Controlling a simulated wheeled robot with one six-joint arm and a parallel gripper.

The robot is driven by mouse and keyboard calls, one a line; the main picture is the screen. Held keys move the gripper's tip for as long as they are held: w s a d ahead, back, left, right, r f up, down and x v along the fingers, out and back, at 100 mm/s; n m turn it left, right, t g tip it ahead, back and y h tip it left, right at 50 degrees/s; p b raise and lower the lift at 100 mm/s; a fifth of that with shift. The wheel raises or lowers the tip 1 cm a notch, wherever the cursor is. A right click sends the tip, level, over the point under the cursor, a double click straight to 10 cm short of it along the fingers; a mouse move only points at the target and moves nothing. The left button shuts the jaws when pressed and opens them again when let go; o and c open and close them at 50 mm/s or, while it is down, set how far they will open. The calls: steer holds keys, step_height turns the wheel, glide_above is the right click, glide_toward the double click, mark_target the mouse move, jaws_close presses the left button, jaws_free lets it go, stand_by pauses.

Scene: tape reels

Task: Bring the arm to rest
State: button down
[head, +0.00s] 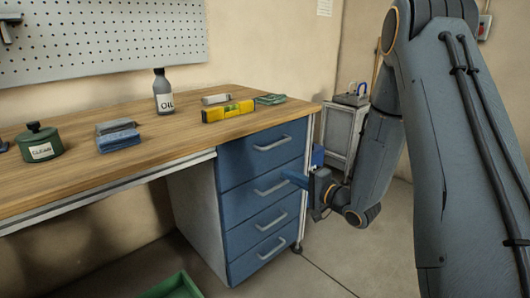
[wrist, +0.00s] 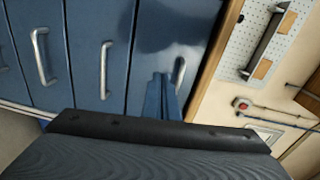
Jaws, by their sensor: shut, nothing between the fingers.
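My arm comes down the right side of the head view. My gripper (head: 288,176) is at its end, beside the right edge of the blue drawer unit (head: 250,195). In the wrist view the blue fingers of my gripper (wrist: 160,78) are together and empty. They point toward the drawer fronts, near one handle (wrist: 180,74). I cannot tell whether they touch the unit. All the drawers look closed.
A green crate (head: 175,287) is on the floor. A grey cabinet (head: 342,130) stands behind my arm.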

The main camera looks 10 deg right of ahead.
steer(key=s+a+r+n+g+h, duration=0.25)
steer(key=s+n+g, duration=0.2)
steer(key=s, duration=0.75)
steer(key=s+a+r+n+g+h, duration=0.15)
steer(key=s+n+g+h, duration=0.3)
steer(key=s, duration=0.75)
steer(key=s+a+r+n+g+h, duration=0.1)
steer(key=s+r+n+g+h, duration=0.25)
steer(key=s, duration=0.95)
steer(key=d+r+m+g+p, duration=0.1)
steer(key=d+r+p, duration=0.5)
steer(key=p, duration=0.8)
steer(key=shift+w+d+m+y, duration=0.35)
steer(key=shift+d+m, duration=0.3)
steer(key=shift+d, duration=0.45)
steer(key=shift+r+g, duration=0.1)
steer(key=shift+g, duration=0.15)
